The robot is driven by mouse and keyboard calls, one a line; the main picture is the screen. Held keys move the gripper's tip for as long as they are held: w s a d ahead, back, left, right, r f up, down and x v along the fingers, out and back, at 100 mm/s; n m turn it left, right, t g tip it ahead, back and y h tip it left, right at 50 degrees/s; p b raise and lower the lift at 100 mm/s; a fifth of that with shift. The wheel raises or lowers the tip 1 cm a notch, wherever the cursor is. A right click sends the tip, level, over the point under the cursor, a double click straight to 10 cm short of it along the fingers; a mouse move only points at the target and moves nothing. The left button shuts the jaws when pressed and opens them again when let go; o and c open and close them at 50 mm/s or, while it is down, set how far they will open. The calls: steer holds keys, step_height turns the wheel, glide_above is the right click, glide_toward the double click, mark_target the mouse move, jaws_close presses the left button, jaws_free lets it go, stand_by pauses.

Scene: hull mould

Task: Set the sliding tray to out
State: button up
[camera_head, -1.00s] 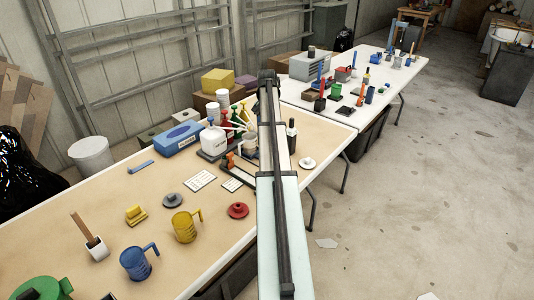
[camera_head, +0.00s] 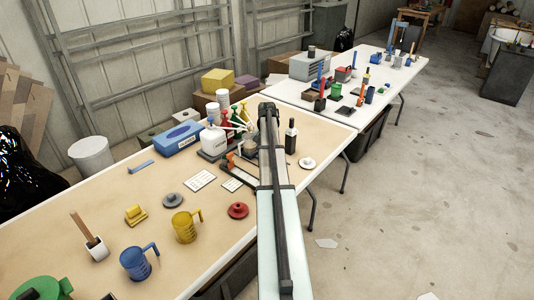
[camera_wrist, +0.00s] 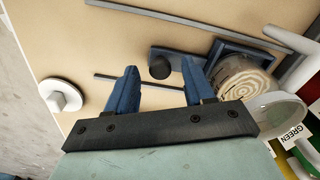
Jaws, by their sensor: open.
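In the wrist view, the sliding tray (camera_wrist: 190,56) looks like a dark blue-grey plate with a round black knob (camera_wrist: 160,68) on it. Its wider square end lies under a clear round container (camera_wrist: 245,85) with a ringed, wood-like top. Thin grey rails (camera_wrist: 190,18) run along both sides. My gripper (camera_wrist: 160,64) is open, with its blue fingers on either side of the knob and nothing visibly gripped. I cannot tell how high the fingertips are above the knob. In the head view my arm hides most of the tray area.
A white lidded disc (camera_wrist: 62,95) lies left of the fingers in the wrist view. In the head view, a dark bottle (camera_head: 291,137) stands right of my arm, and several bottles crowd its left side. A red lid (camera_head: 238,210) lies nearer. The table edge is close on the right.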

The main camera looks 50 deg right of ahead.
steer(key=shift+f, duration=0.3)
steer(key=shift+c, duration=0.2)
jaws_close()
stand_by(0.3)
